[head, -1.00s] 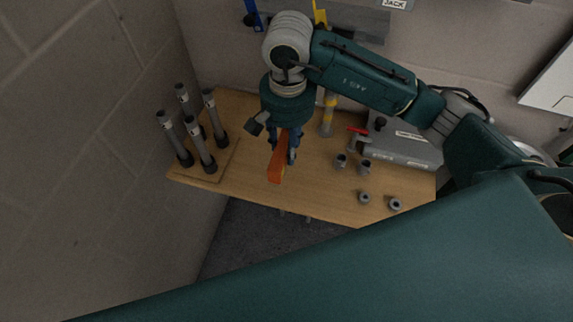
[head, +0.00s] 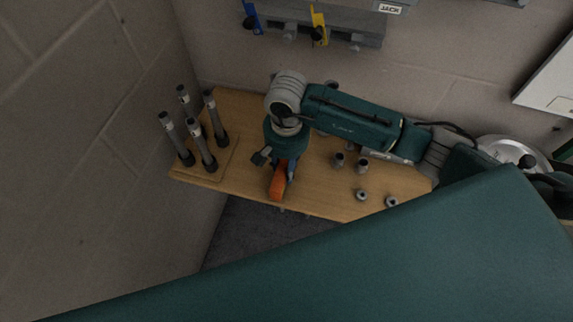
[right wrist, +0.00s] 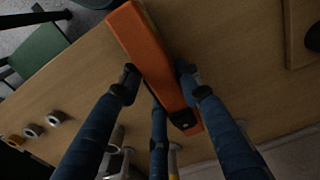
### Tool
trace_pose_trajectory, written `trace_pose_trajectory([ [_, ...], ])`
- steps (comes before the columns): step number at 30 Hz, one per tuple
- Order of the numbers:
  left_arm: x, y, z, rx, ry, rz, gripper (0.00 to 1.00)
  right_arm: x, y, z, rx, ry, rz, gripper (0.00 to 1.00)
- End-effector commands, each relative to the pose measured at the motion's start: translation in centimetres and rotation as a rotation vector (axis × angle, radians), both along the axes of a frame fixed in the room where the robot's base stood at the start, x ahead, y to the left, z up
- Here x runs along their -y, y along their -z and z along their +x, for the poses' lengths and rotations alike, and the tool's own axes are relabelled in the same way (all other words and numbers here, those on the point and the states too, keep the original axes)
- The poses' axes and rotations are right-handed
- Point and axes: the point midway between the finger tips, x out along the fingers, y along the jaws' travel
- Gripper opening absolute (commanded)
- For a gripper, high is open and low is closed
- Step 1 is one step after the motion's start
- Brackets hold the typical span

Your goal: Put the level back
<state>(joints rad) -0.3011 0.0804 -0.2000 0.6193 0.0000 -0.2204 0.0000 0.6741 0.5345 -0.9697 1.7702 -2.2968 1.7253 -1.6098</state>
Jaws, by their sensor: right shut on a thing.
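The level is the orange bar (head: 277,187), seen at the front part of the wooden table in the head view. It also shows in the right wrist view as a long orange body (right wrist: 150,45) with a dark end. My right gripper (head: 281,165) is shut on it from above. In the right wrist view its blue fingers (right wrist: 158,78) lie on both sides of the level. I cannot tell whether the level touches the tabletop or hangs just above it. My left gripper is not in view.
Several grey posts (head: 204,148) stand on a wooden base at the table's left. Several small grey fittings (head: 361,195) sit to the right of the gripper. The wooden table (head: 325,200) is bare between. A wall rack (head: 350,30) holds blue and yellow tools.

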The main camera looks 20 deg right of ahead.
Motion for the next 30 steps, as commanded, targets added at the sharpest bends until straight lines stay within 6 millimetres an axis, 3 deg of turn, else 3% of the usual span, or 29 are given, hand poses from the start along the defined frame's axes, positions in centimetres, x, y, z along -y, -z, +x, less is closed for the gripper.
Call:
trace_pose_trajectory([
  [3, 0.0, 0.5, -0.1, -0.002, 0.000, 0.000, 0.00, 0.0, 0.4, 0.0, 0.001, 0.000, 0.000, 0.03],
  [4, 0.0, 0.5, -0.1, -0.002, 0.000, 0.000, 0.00, 0.0, 0.4, 0.0, 0.000, 0.000, 0.000, 0.36],
  [7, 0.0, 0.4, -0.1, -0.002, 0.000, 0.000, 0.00, 0.0, 0.2, 0.0, 0.000, 0.000, 0.000, 0.53],
  [18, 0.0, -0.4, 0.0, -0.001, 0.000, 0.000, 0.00, 0.0, -0.4, 0.0, -0.001, 0.000, 0.001, 0.53],
  [20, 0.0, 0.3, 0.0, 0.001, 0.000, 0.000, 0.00, 0.0, -0.8, 0.1, 0.003, 0.000, 0.001, 0.53],
  [30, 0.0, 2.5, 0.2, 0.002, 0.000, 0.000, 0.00, 0.0, -7.8, 0.2, 0.007, -0.002, 0.000, 0.53],
])
